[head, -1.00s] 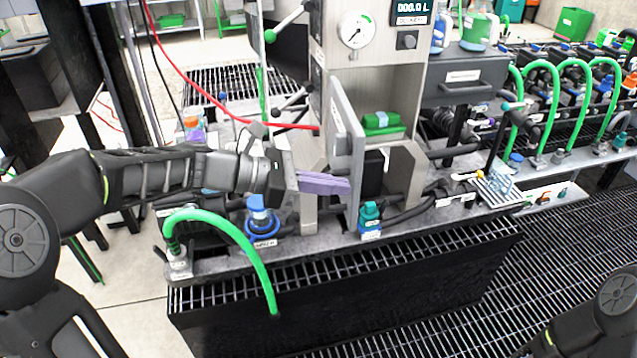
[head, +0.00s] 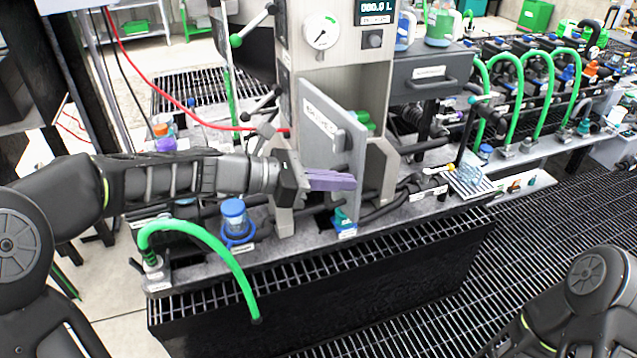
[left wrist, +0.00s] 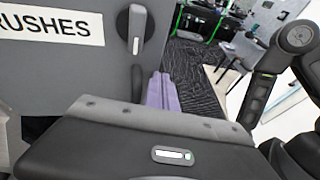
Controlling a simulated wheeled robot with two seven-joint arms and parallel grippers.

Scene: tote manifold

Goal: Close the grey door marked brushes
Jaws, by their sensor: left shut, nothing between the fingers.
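The grey door (head: 335,150) stands part open on the front of the tall grey cabinet, its labelled outer face turned left toward my left arm. The fingers (left wrist: 163,92) also show in the left wrist view, beside the door's edge. I cannot tell whether they touch it. My right gripper is out of view.
A green item (head: 368,122) shows behind the door. A blue-capped container (head: 235,220) and a green hose (head: 205,240) stand in front of my left arm. A small blue-green fitting (head: 344,222) is just below the door. A drawer unit (head: 430,75) is at right.

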